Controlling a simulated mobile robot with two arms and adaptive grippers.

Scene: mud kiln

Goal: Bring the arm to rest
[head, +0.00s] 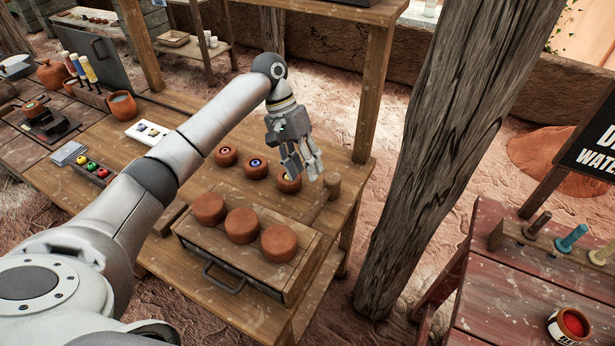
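My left arm reaches in from the lower left across the wooden workbench (150,220). Its gripper (303,172) points down over the bench's right part, with its fingers apart and nothing seen between them. My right gripper does not show.
Two similar pots (227,156) (255,168) stand left of the gripper. Three round clay lumps (241,225) sit on a wooden drawer box (290,285) in front. A thick post (440,130) separates the red table (500,300).

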